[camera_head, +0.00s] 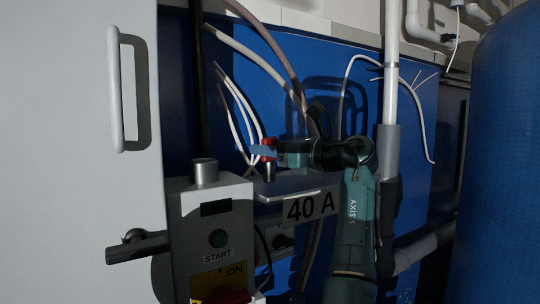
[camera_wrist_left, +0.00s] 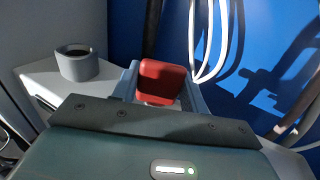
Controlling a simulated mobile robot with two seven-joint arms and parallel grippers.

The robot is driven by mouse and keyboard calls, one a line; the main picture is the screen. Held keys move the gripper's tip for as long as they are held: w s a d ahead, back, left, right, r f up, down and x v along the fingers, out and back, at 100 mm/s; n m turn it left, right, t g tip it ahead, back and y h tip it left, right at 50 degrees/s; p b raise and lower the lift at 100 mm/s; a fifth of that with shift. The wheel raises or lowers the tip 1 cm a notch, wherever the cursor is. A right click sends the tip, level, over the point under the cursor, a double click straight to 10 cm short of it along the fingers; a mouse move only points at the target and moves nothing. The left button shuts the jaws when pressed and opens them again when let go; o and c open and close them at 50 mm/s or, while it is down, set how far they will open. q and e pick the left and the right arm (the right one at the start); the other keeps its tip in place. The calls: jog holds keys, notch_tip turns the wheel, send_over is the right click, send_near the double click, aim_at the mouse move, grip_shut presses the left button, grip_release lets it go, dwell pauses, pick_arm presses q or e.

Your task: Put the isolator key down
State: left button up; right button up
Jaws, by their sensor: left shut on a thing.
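The red isolator key (camera_head: 268,142) is between the fingers of my left gripper (camera_head: 264,151), above the shelf with the 40 A label. In the left wrist view the key's red block (camera_wrist_left: 161,81) sits between the two grey-blue fingers (camera_wrist_left: 160,88). A short grey post (camera_head: 269,173) shows right under the key; I cannot tell whether it is part of the key or stands on the shelf. My left gripper is level and reaches leftward. The key's lower end is hidden in the wrist view. My right gripper is in neither view.
A control box (camera_head: 212,235) with a START button stands left of the gripper, with a grey cup-like ring (camera_head: 204,172) on top. The 40 A shelf (camera_head: 290,187) lies below. White cables (camera_head: 240,125) hang close behind the key. A blue drum (camera_head: 505,150) stands right.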

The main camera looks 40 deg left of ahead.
pick_arm(q)
jog(key=shift+f, duration=0.55)
jog(key=shift+f, duration=0.1)
jog(key=o, duration=1.1)
jog(key=d, duration=0.4)
jog(key=w+d+b, duration=0.1)
jog(key=d, duration=0.7)
jog(key=shift+w, duration=0.15)
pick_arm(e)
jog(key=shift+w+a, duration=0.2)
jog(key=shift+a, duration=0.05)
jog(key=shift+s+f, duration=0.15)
